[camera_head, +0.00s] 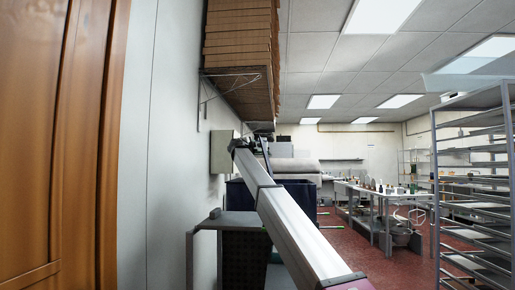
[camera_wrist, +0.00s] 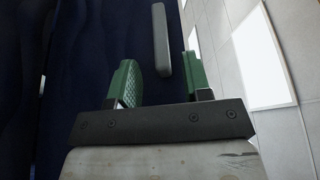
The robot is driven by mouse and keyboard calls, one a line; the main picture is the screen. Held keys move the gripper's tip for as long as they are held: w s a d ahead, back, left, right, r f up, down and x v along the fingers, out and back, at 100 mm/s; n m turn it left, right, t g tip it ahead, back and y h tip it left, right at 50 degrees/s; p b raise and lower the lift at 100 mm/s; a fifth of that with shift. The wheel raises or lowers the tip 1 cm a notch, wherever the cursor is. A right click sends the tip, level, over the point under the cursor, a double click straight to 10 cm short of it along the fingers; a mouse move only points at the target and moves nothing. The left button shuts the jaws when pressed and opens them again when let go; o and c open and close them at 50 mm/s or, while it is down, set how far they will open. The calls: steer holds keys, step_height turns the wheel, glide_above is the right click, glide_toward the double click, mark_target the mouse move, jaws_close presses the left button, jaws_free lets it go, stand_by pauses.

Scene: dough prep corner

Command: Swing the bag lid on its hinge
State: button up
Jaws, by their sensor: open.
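My gripper (camera_wrist: 158,62) is open in the wrist view, with its two green fingers spread apart. A pale grey bar (camera_wrist: 160,35), perhaps a handle, has its near end between the fingers in the picture, with gaps on both sides. I cannot tell how deep it sits. Behind it, a dark blue surface (camera_wrist: 95,40), probably the bag or its lid, fills the left and middle. In the head view, a dark blue container (camera_head: 300,192) stands behind my arm. My gripper cannot be made out there, and the lid and hinge are not clear.
A dark grey-topped stand (camera_head: 238,219) is by the left wall. Stacked brown boxes (camera_head: 240,45) sit on a wall shelf above. A tall rack (camera_head: 478,190) stands at right, and a worktable (camera_head: 375,196) with small items is behind. Red floor (camera_head: 345,243) shows between.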

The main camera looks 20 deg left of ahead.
steer(key=w, duration=0.5)
steer(key=shift+w+d+r, duration=0.25)
steer(key=shift+d+r, duration=0.05)
steer(key=shift+d, duration=0.1)
steer(key=shift+c, duration=0.3)
jaws_close()
steer(key=shift+d, duration=0.1)
